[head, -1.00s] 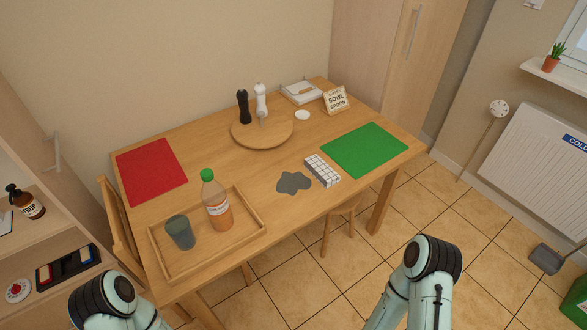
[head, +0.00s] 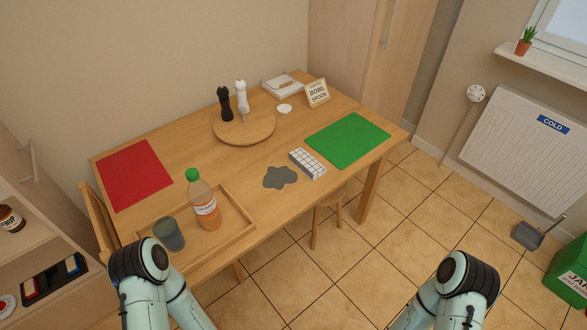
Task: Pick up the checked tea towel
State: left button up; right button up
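The checked tea towel (head: 307,164), white with dark grid lines and folded into a block, lies on the wooden table (head: 233,171) near its front edge. It sits between a grey puddle-like patch (head: 280,177) and the green mat (head: 347,139). Both my arms show at the bottom of the head view, the left one in front of the tray and the right one over the floor. Both arms are apart from the towel. Neither gripper is in view.
A wooden tray (head: 240,237) holds a bottle (head: 204,202) and a grey cup (head: 169,233). A red mat (head: 134,174) lies at the left. A round board (head: 244,131) carries two mills. A stool (head: 325,217) stands partly under the table's front edge. A green bin (head: 570,270) stands at the right.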

aim_at(308, 165)
jog(key=i+l+u, duration=0.1)
jog(key=u, duration=0.9)
jog(key=l+u, duration=0.35)
jog(key=l, duration=0.2)
jog(key=l+u, duration=0.4)
jog(key=l, duration=0.15)
jog(key=i, duration=0.05)
